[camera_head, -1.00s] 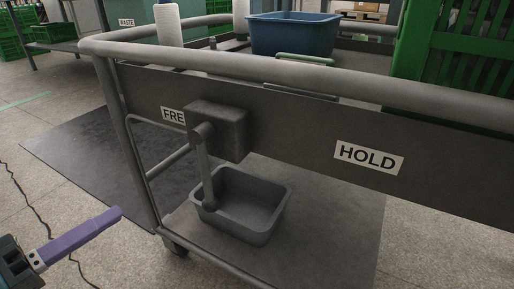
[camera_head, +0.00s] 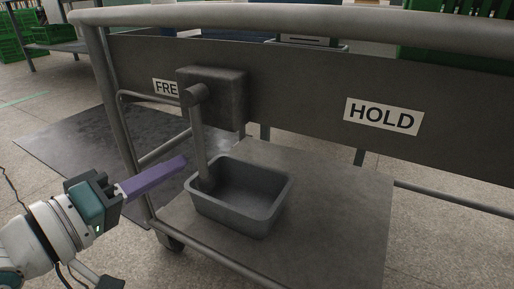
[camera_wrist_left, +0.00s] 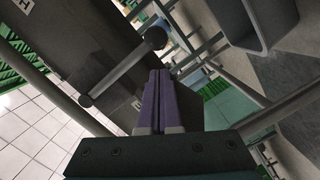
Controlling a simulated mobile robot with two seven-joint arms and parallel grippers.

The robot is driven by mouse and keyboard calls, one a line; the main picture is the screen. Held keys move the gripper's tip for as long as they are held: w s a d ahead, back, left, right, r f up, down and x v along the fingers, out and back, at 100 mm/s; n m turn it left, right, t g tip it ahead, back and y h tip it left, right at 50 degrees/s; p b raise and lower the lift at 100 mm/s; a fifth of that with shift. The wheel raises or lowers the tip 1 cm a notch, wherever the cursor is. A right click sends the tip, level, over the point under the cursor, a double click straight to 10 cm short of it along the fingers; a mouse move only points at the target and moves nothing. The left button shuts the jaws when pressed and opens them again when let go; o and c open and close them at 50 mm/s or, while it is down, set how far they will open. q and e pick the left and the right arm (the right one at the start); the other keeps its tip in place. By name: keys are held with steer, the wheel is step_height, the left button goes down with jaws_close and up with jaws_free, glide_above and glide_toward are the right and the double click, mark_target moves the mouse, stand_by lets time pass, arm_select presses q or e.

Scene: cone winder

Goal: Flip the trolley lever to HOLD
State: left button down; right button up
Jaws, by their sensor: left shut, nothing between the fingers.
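The trolley (camera_head: 290,95) fills the head view, with a grey lever (camera_head: 198,135) pivoted on a dark box (camera_head: 222,98) on its side panel. The lever hangs down, its lower end in front of the grey bin. A partly covered FREE label (camera_head: 165,87) is left of the box, and a HOLD label (camera_head: 383,116) is to the right. My left gripper (camera_head: 184,160) is shut and empty, its purple fingers just left of the lever's lower part. In the left wrist view the lever (camera_wrist_left: 125,68) lies beyond the shut fingertips (camera_wrist_left: 160,75); I cannot tell whether they touch. My right gripper is not in view.
A grey bin (camera_head: 240,228) stands on the trolley's lower shelf (camera_head: 330,190), close behind the lever. The trolley's upright tube (camera_head: 121,135) is left of the lever, near my left gripper. Green crates (camera_head: 12,38) are far at the upper left.

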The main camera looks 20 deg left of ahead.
arm_select(q)
steer(key=shift+s+d+f, duration=0.1)
steer(key=shift+d+f, duration=0.3)
steer(key=shift+d, duration=0.25)
steer(key=shift+a, duration=0.1)
steer(key=shift+d+n, duration=0.3)
steer(key=shift+d, duration=0.15)
